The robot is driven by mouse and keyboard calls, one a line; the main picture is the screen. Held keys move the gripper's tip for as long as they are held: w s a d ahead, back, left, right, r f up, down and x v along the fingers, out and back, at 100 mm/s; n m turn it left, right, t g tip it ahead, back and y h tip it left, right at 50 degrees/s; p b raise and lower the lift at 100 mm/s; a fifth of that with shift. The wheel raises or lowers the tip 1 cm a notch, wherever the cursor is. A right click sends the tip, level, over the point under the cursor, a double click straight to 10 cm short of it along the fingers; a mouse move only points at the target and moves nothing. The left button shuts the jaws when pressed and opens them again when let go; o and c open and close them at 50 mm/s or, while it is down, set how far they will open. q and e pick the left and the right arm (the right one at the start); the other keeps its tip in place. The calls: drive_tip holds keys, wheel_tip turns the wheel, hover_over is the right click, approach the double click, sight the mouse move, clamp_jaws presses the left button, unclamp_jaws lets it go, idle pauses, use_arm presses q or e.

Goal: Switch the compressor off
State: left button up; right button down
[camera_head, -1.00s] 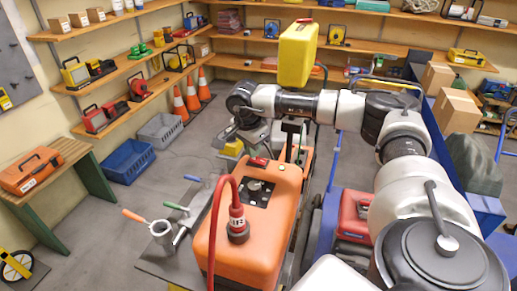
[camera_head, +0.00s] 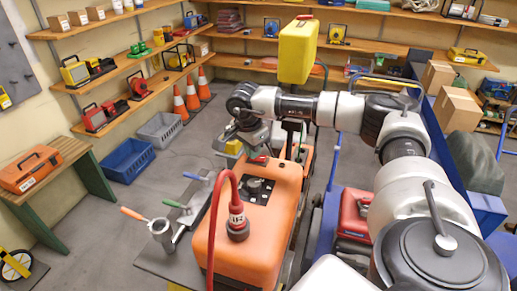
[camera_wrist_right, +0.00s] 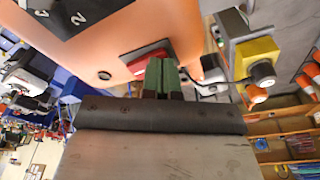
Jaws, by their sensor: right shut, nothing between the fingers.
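The compressor is an orange box-shaped machine (camera_head: 255,225) with a black dial plate (camera_head: 256,190) on top and a red hose on a fitting. A small red switch (camera_head: 259,159) sits at its far end, partly covered by my right gripper (camera_head: 254,150). In the right wrist view the red switch (camera_wrist_right: 143,60) lies in a dark frame on the orange housing (camera_wrist_right: 110,40). My right gripper (camera_wrist_right: 161,66) is shut and empty, its green fingertips at the switch's edge. I cannot tell whether they touch it. My left gripper is not in view.
Tools with orange, green and blue handles (camera_head: 165,222) lie left of the compressor. A yellow-and-grey unit with a black knob (camera_wrist_right: 258,62) is close to the right gripper. My right arm spans above a red machine (camera_head: 354,212).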

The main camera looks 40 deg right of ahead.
drive_tip(key=shift+r, duration=0.1)
drive_tip(key=shift+r+p, duration=2.6)
drive_tip(key=shift+r, duration=0.85)
